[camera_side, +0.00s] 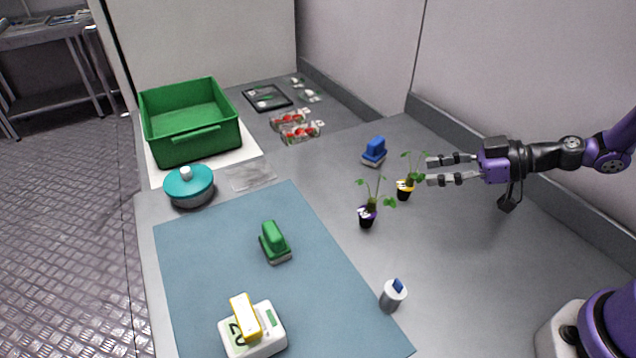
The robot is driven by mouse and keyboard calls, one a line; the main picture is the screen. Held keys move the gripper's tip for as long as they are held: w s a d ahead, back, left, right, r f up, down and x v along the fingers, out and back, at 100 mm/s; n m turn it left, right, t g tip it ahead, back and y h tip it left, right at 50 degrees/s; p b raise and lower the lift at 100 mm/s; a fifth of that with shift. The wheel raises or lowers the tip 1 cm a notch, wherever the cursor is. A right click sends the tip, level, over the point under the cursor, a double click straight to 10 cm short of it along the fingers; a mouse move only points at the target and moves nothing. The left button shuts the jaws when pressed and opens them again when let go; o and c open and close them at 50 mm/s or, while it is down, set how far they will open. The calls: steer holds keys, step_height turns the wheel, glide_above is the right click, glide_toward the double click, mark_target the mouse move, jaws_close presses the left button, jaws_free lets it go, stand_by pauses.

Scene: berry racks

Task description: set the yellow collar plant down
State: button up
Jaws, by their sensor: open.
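The yellow collar plant (404,190) is a small black pot with a yellow rim and green leaves. It stands upright on the grey table. My gripper (430,171) is open, just to the right of it, with its fingers pointing left toward the plant. The fingertips are close to the leaves; I cannot tell whether they touch. A second plant (367,216) with a purple collar stands upright in front and to the left of the yellow one.
A blue brush-like block (374,151) sits behind the plants. A grey cylinder with a blue top (393,295) stands in front. A blue mat (200,270) holds a green block (274,242) and a white scale (270,342). A green crate (180,153) is at back left.

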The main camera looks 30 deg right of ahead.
step_height(320, 180, up, 7)
steer(key=s+a+r+m+g+h, duration=0.1)
steer(key=s+r+m+g+h, duration=0.1)
steer(key=s+m+h, duration=0.2)
steer(key=s+a+r+m+g+h, duration=0.1)
steer(key=s+r+m+g+h, duration=0.1)
steer(key=s+m+h, duration=0.3)
steer(key=shift+s+a+r+h, duration=0.3)
steer(key=shift+s+r, duration=0.35)
steer(key=shift+s, duration=1.4)
